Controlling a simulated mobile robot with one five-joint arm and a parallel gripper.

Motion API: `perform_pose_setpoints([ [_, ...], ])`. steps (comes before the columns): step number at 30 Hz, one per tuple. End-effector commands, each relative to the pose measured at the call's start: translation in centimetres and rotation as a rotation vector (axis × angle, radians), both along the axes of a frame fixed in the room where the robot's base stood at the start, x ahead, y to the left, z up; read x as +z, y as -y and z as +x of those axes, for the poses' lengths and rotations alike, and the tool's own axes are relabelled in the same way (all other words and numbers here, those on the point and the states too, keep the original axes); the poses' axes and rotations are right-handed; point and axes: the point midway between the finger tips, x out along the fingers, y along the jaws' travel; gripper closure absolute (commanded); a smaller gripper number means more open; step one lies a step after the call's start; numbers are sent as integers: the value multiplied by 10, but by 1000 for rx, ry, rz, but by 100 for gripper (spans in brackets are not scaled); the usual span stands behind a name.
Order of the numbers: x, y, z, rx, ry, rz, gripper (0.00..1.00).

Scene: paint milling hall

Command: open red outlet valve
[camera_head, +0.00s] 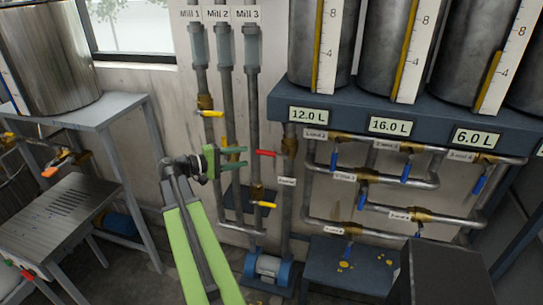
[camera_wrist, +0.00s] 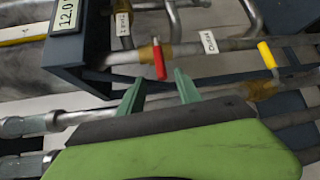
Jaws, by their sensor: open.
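The red outlet valve handle (camera_head: 265,153) sticks out level to the left from a brass valve (camera_head: 290,146) on a vertical pipe below the 12.0 L sign. In the wrist view the red handle (camera_wrist: 158,64) lies just beyond the gap between my fingertips, with its brass body (camera_wrist: 149,53) behind it. My gripper (camera_head: 243,157) is open and empty, just left of the handle's free end in the head view. The green fingers (camera_wrist: 159,80) are spread in the wrist view. I cannot tell whether a finger touches the handle.
Yellow handles (camera_head: 214,113) (camera_head: 264,204) sit on the mill pipes close to my arm. Blue handles (camera_head: 407,170) hang from the pipework at right. A blue pump (camera_head: 268,268) stands below. A steel table (camera_head: 55,215) is at left.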

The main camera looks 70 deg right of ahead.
Motion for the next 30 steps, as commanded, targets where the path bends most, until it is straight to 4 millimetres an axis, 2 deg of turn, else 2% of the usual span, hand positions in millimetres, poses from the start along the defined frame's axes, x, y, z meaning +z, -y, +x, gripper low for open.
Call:
perform_pose_setpoints([
  [1, -4, 10, -10, -4, 1, 0, 59],
  [9, -13, 60, -55, -3, 0, 1, 59],
  [15, -18, 86, -78, -1, 0, 1, 59],
  [20, -18, 94, -85, 0, 1, 1, 59],
  [27, -18, 95, -86, 0, 1, 1, 59],
  [28, -18, 95, -86, 0, 1, 1, 61],
  [30, -18, 95, -86, 0, 1, 1, 70],
])
